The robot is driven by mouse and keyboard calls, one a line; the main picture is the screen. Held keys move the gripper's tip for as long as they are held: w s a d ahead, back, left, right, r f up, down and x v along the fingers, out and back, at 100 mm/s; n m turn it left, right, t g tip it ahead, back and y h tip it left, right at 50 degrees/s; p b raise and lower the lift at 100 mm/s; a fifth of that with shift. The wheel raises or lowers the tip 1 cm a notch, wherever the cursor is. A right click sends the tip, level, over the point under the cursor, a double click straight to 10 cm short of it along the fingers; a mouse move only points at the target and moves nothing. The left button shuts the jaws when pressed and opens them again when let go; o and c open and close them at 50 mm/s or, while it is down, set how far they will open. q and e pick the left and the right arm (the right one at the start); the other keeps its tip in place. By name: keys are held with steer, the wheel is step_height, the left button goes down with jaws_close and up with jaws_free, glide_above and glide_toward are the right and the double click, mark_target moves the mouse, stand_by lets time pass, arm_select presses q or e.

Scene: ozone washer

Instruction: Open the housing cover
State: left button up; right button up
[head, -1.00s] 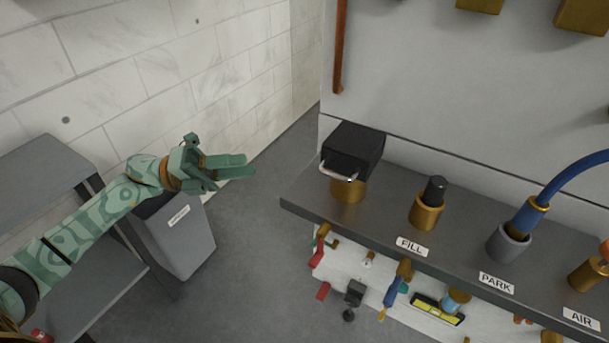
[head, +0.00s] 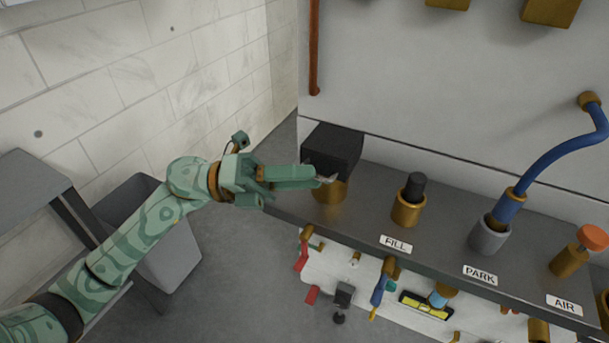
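The housing cover is a black box-shaped lid (head: 334,148) on a brass base (head: 330,190), at the left end of the grey shelf. It looks closed. Its metal handle (head: 326,179) faces the front and is now mostly hidden by my gripper. My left gripper (head: 314,177) reaches in from the left, with its green fingers at the handle. The fingers overlap in this view, so I cannot tell whether they are apart or shut on the handle. My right gripper is not in view.
The shelf (head: 435,215) also carries a black-capped brass fitting (head: 408,200) by the FILL label, a blue hose (head: 550,150) in the PARK holder and an orange-topped AIR valve (head: 580,250). Below are several small valves. A grey bin (head: 165,250) stands at left.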

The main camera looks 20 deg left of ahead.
arm_select(q)
steer(key=shift+w+d+r, duration=0.1)
steer(key=shift+d+r, duration=0.05)
steer(key=shift+d, duration=0.25)
jaws_close()
